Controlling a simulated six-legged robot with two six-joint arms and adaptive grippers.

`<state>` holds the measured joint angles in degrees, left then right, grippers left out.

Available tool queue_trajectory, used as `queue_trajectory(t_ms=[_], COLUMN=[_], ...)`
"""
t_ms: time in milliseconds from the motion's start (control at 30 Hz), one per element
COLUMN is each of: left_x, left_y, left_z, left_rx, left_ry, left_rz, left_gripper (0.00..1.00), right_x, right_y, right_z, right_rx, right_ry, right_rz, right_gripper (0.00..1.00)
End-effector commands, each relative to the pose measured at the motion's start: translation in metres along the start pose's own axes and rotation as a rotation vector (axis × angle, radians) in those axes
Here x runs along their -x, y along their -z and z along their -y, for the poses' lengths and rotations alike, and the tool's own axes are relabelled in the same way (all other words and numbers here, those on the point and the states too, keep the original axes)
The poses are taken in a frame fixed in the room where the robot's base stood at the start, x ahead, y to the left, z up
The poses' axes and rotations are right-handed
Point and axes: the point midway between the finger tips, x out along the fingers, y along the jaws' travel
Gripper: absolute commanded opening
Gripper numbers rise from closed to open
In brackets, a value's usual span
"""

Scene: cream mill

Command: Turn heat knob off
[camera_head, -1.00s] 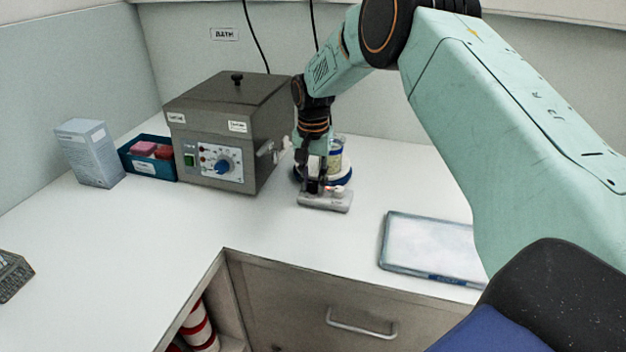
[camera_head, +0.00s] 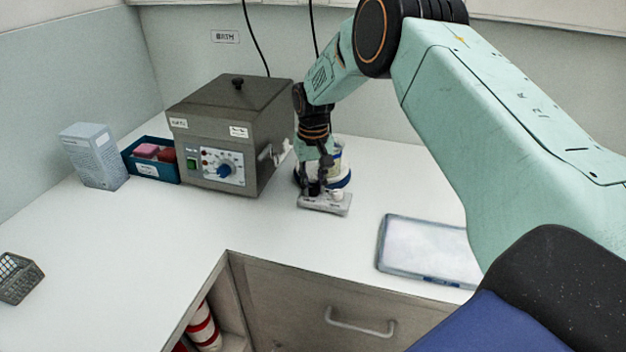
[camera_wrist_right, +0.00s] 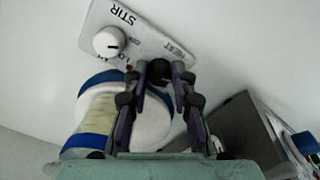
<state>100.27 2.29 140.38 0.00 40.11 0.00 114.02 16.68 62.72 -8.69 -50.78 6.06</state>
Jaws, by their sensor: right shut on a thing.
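The small grey stirrer unit (camera_head: 340,208) stands on the white bench right of the metal bath. Its panel (camera_wrist_right: 150,38), with STIR and HEAT labels, shows in the right wrist view. The dark heat knob (camera_wrist_right: 158,71) sits near the HEAT label, between my right fingertips. My right gripper (camera_head: 322,188) reaches down over the panel and is shut on this knob; it also shows in the right wrist view (camera_wrist_right: 160,78). The fingers hide part of the knob and any pointer mark. The white stir knob (camera_wrist_right: 108,42) is beside it, untouched. My left gripper is out of view.
A blue-banded jar (camera_wrist_right: 95,125) stands at the unit, close behind my gripper. The metal bath (camera_head: 225,135) is to its left, with a blue bin (camera_head: 150,170) and a box (camera_head: 95,155) beyond. A flat tray (camera_head: 383,245) lies to the right.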

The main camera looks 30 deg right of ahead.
Motion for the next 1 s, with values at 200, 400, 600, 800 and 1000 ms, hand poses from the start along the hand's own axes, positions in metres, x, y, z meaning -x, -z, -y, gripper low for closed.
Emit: queue_trajectory(t_ms=[200,400,600,800,1000], left_x=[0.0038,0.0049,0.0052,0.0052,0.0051], left_y=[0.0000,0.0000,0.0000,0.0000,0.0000], left_z=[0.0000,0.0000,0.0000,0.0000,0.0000], left_rx=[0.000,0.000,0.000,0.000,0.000], left_ry=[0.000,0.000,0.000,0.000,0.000], left_rz=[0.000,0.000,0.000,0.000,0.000], left_gripper=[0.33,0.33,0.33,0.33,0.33], right_x=[0.0012,0.0009,0.0007,0.0007,0.0007], right_y=[0.0006,0.0007,0.0009,0.0010,0.0010], right_z=[-0.0001,-0.0003,-0.0003,-0.0003,-0.0003], right_rx=[0.122,0.187,0.212,0.215,0.215], right_ry=[0.000,0.000,0.000,0.000,0.000], right_rz=[-0.001,-0.002,-0.003,-0.003,-0.003], right_gripper=[0.00,0.00,0.00,0.00,0.29])
